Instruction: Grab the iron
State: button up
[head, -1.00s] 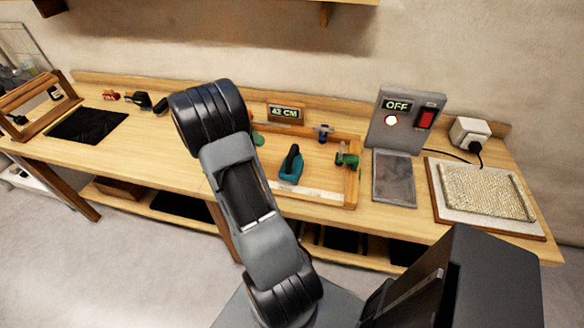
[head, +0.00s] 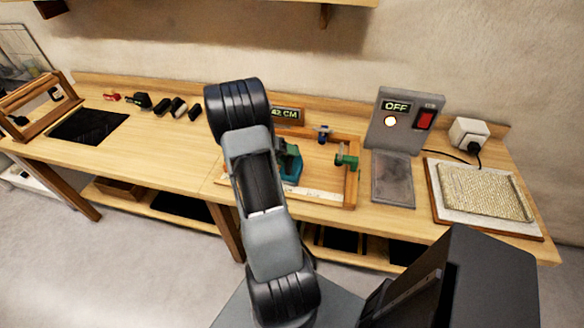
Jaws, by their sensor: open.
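The iron (head: 293,168) is a small teal thing, dark on top. It sits on the workbench in the wooden frame at the middle. My arm rises in front of it and hides its left part. My gripper is not visible; the arm's upper joint stands up and to the left of the iron, and what lies behind the arm is hidden.
A control box (head: 408,122) reading OFF stands right of the frame, with a grey plate (head: 393,178) before it. A woven mat (head: 487,192) lies far right. Several dark pieces (head: 178,107) lie at the back left. The bench's left middle (head: 165,145) is clear.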

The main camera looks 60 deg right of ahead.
jog(key=shift+s+d+f, duration=0.35)
jog(key=shift+s+d, duration=0.05)
jog(key=shift+s, duration=0.1)
grip_shut()
dwell(0.6)
